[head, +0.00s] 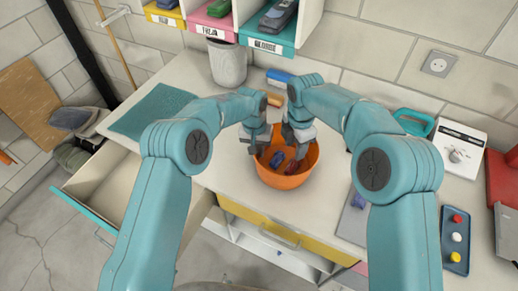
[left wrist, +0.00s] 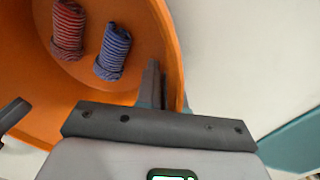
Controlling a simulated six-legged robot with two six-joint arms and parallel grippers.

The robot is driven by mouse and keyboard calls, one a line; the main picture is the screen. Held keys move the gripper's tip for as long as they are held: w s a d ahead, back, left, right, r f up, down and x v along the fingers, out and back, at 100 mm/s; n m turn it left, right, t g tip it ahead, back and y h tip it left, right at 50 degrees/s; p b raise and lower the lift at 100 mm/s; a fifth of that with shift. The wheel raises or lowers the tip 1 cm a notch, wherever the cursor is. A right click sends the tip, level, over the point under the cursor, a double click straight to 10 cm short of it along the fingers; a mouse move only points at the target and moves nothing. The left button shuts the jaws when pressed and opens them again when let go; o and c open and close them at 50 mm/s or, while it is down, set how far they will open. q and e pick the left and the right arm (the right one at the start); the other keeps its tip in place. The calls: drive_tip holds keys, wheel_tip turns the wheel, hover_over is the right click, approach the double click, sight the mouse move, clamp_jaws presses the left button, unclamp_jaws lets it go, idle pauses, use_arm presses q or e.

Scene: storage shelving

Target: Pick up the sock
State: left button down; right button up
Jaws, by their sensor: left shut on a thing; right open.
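An orange bowl (head: 287,182) stands on the white counter. Inside it lie a blue striped sock (left wrist: 113,50) and a red striped sock (left wrist: 68,28), side by side and apart. Both socks also show small in the head view, partly hidden by my grippers. My left gripper (head: 258,148) is at the left part of the bowl. In the left wrist view its fingers (left wrist: 165,88) straddle the bowl's wall, shut on the rim, away from the socks. My right gripper (head: 296,150) is open above the bowl's back part, with nothing seen between its fingers.
A grey bin (head: 228,64) and a blue brush (head: 279,76) stand behind. A teal mat (head: 152,112) lies left, above an open drawer (head: 140,190).

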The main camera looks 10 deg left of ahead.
drive_tip(key=o, duration=0.5)
drive_tip(key=shift+o, duration=0.4)
drive_tip(key=shift+w+a+m, duration=0.15)
drive_tip(key=shift+a+m, duration=0.05)
drive_tip(key=shift+m, duration=0.5)
drive_tip(key=m+t+y, duration=0.1)
drive_tip(key=m+y, duration=0.2)
drive_tip(key=m, duration=0.7)
hover_over(292, 166)
drive_tip(key=d, duration=0.2)
drive_tip(key=x, duration=0.2)
drive_tip(key=d+x, duration=0.1)
drive_tip(key=x, duration=0.1)
drive_tip(key=shift+s+a+f, duration=0.1)
drive_tip(key=shift+s+f, duration=0.2)
drive_tip(key=shift+f, duration=0.1)
drive_tip(key=x, duration=0.5)
drive_tip(key=shift+s+a+r, duration=0.1)
